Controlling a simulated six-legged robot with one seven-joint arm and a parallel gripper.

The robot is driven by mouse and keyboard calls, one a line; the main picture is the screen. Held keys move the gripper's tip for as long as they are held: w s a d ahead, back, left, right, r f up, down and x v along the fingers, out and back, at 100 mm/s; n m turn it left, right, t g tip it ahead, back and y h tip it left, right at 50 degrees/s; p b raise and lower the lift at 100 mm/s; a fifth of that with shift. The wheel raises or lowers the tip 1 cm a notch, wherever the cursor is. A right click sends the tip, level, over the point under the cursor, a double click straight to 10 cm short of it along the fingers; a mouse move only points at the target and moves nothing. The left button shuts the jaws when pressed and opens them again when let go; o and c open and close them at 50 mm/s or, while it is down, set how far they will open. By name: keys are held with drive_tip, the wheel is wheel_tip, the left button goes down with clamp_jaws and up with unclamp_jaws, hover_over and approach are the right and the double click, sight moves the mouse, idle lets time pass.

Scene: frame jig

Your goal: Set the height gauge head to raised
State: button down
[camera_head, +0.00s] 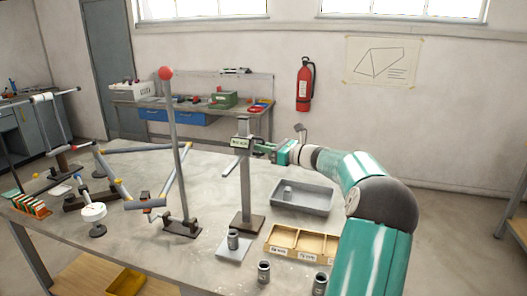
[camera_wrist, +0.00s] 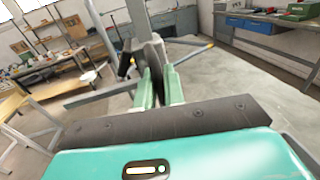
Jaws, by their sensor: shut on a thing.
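The height gauge (camera_head: 245,190) is an upright grey post on a dark flat base in the middle of the workbench. Its head (camera_head: 238,142), with a small display and an arm sticking out to the left, sits near the top of the post. My gripper (camera_head: 263,148) reaches in from the right at the head's level. In the wrist view, my gripper's two green fingers (camera_wrist: 158,88) are closed around a dark rounded part of the head (camera_wrist: 153,55). The exact contact is partly hidden by the fingers.
A tall rod with a red ball (camera_head: 166,73) stands left of the gauge. A grey tray (camera_head: 302,197) lies to the right, a wooden divided box (camera_head: 300,246) in front. Metal cylinders (camera_head: 233,239) stand near the front edge. A tube frame (camera_head: 140,150) fills the left.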

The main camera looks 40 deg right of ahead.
drive_tip(key=shift+r, duration=0.1)
drive_tip(key=c, duration=1.6)
unclamp_jaws()
drive_tip(key=shift+s, duration=0.15)
drive_tip(key=shift+o, duration=0.2)
drive_tip(key=v, duration=1.3)
drive_tip(key=shift+s+d, duration=0.15)
drive_tip(key=shift+s, duration=0.1)
